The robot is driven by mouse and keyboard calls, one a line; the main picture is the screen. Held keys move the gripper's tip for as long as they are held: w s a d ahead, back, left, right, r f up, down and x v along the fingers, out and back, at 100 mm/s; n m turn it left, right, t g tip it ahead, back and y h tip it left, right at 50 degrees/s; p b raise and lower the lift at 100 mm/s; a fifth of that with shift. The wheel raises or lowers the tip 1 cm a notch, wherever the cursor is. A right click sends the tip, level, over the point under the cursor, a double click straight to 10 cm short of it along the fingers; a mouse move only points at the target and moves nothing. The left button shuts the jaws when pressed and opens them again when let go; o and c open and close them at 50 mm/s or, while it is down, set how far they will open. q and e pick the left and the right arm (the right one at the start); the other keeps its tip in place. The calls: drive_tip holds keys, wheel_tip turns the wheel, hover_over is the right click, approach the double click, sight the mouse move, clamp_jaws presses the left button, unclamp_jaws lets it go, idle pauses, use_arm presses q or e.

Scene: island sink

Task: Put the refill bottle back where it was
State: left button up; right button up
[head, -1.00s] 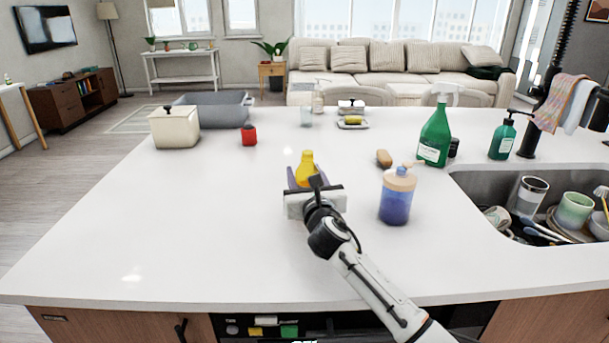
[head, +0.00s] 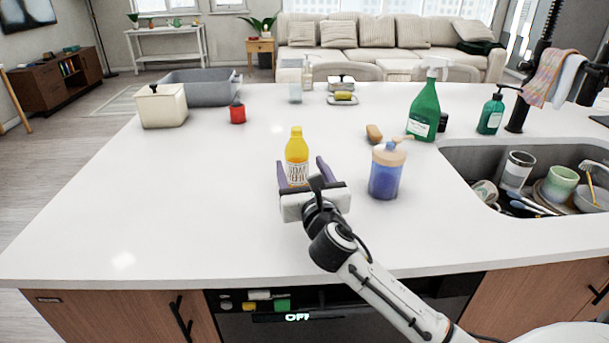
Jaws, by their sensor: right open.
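The refill bottle (head: 297,158) is yellow with a white label and stands upright on the white island counter. My right gripper (head: 304,172) is open, with its purple fingers spread on the near side of the bottle. The bottle shows behind and between the fingertips; I cannot tell whether either finger touches it. The lower part of the bottle is partly hidden by the gripper. A soap dispenser (head: 386,172) with blue liquid and a tan top stands to the right of the gripper. My left gripper does not show.
A green spray bottle (head: 425,112), a brown brush (head: 374,134) and a green pump bottle (head: 491,115) stand toward the sink (head: 462,158), which holds dishes. A cream canister (head: 162,106), red jar (head: 237,112) and grey basin (head: 200,82) are at back left. The left counter is clear.

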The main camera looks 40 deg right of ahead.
sight(300, 163)
drive_tip(key=shift+v, duration=1.85)
